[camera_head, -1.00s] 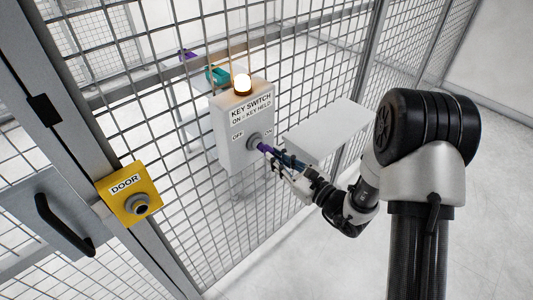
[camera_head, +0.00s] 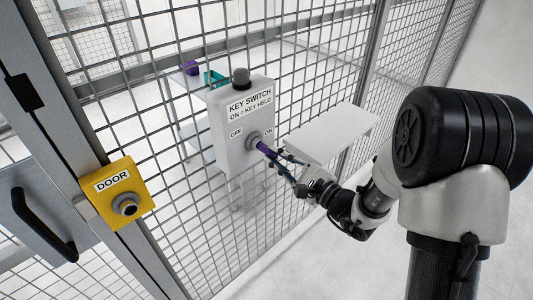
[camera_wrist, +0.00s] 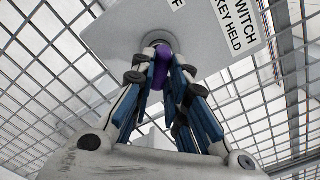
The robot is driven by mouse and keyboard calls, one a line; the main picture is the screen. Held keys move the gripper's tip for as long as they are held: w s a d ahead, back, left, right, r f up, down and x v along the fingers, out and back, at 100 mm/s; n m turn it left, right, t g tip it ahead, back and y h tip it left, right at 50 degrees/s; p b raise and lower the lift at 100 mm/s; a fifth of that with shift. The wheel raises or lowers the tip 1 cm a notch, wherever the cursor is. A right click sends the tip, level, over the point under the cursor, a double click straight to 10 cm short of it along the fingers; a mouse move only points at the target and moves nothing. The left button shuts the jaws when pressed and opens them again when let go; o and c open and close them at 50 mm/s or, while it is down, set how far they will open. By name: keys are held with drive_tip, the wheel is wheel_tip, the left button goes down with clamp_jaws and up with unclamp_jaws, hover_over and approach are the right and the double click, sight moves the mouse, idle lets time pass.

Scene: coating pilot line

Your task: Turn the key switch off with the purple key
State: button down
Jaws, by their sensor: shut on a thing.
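The key switch box (camera_head: 240,107) is a pale grey box on the mesh fence, labelled "KEY SWITCH ON = KEY HELD", with OFF at left and ON at right. Its round lock (camera_head: 253,140) is on the lower front. The purple key (camera_head: 266,150) sits at the lock and points out toward me. My gripper (camera_head: 279,160) is shut on the purple key. In the wrist view the key (camera_wrist: 163,68) is between my fingers, against the lock (camera_wrist: 157,41). The lamp (camera_head: 240,77) on top of the box is dark. The key's inserted end is hidden.
A yellow DOOR box (camera_head: 126,192) with a round socket is on the post at left, near a door handle (camera_head: 42,225). A white shelf (camera_head: 333,130) is right of the switch. Teal (camera_head: 215,79) and purple (camera_head: 191,68) things are behind the mesh.

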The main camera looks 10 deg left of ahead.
drive_tip(key=n, duration=0.3)
drive_tip(key=shift+n, duration=0.4)
drive_tip(key=n, duration=0.4)
drive_tip(key=shift+n, duration=0.4)
drive_tip(key=c, duration=1.5)
unclamp_jaws()
drive_tip(key=v, duration=0.6)
